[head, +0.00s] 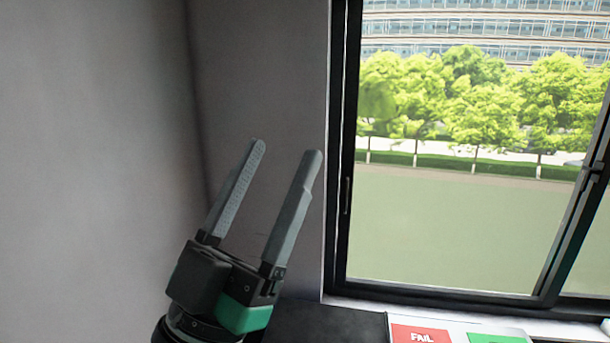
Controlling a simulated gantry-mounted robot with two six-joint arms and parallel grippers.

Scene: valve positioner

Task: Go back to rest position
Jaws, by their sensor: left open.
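My left gripper (284,150) is raised at the lower left of the head view, with its two grey fingers pointing up and apart. It is open and nothing is between the fingers. Its black and green body shows below the fingers, in front of the grey wall. My right gripper is not in the picture. No valve positioner can be made out in this view.
A red panel marked FAIL (421,335) and a green panel (497,338) show at the bottom edge, beside a dark surface (325,322). A black-framed window (455,230) fills the right side. Grey walls (90,150) stand at the left and behind the gripper.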

